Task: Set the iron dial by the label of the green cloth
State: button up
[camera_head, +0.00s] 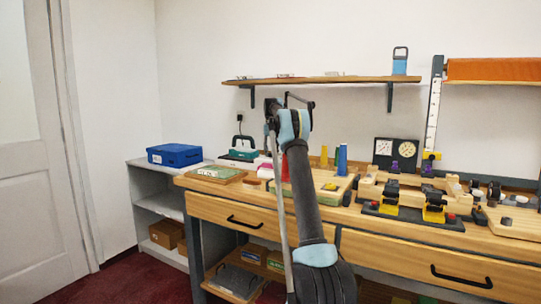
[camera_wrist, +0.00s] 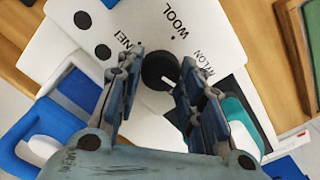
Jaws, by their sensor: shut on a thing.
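The iron dial (camera_wrist: 160,70) is a round black knob with a pale mark on its lower right side, in the wrist view. It sits on a white panel (camera_wrist: 150,22) printed with WOOL, a partly hidden NYLON and a partly hidden LINEN. My gripper (camera_wrist: 155,84) has one finger on each side of the knob and is shut on it. In the head view a teal iron (camera_head: 243,153) stands at the back left of the bench. A green cloth (camera_head: 214,173) lies in a wooden tray in front of it; its label is too small to read.
My arm crosses the middle of the head view and hides part of the bench. A blue box (camera_head: 174,155) stands on the grey shelf at left. Cones, gauges (camera_head: 397,152) and black-and-yellow fixtures (camera_head: 434,207) crowd the right side. A wall shelf (camera_head: 340,79) hangs above.

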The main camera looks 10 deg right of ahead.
jog(key=n, duration=0.4)
jog(key=shift+a+n, duration=0.1)
jog(key=shift+n, duration=2.2)
jog(key=o, duration=1.1)
notch_tip(320, 180, up, 6)
jog(key=shift+w, duration=0.1)
jog(key=shift+r, duration=0.65)
